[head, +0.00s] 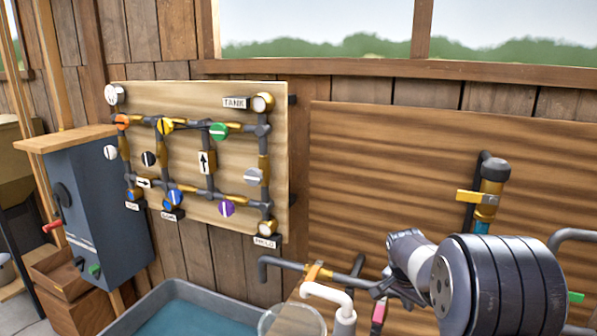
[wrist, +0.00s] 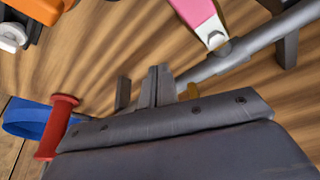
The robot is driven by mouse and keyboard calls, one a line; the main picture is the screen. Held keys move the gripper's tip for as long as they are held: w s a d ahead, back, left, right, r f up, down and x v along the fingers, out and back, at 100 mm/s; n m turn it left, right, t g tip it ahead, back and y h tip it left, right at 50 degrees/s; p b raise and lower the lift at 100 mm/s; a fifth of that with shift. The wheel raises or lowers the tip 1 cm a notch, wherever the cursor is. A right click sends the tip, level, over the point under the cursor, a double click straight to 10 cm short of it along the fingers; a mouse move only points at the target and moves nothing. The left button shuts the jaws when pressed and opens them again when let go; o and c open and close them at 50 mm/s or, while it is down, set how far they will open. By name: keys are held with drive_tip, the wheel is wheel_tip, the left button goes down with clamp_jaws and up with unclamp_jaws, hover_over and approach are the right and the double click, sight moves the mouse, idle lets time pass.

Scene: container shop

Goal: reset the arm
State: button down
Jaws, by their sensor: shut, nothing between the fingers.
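My arm (head: 500,285) reaches in from the lower right of the head view, in front of a wood-panelled wall with pipes. Its dark round link hides part of the pipework behind it. I cannot make out the gripper's fingertips in the head view. In the wrist view my gripper (wrist: 157,86) is at the middle, its two fingers together with nothing between them. A grey pipe (wrist: 235,60) with a pink-handled valve (wrist: 203,18) is just beyond and to the right of the fingers. I cannot tell how far away it is.
A board with coloured valves (head: 270,105) hangs on the left wall. A blue-grey cabinet (head: 105,205) stands far left. A water tub (head: 125,318) and a white pipe (head: 330,295) are low in front. In the wrist view, a red handle (wrist: 55,125) is near the gripper's left side.

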drive_tip(key=shift+w+d+n+t+y+p, duration=0.3)
drive_tip(key=shift+w+n+p, duration=0.35)
drive_tip(key=shift+n, duration=0.4)
drive_tip(key=shift+w+d+n+t+y+p, duration=0.25)
drive_tip(key=shift+w+n+p, duration=0.15)
drive_tip(key=shift+n+p, duration=0.55)
drive_tip(key=shift+s+f+b, duration=0.1)
drive_tip(key=shift+b, duration=0.25)
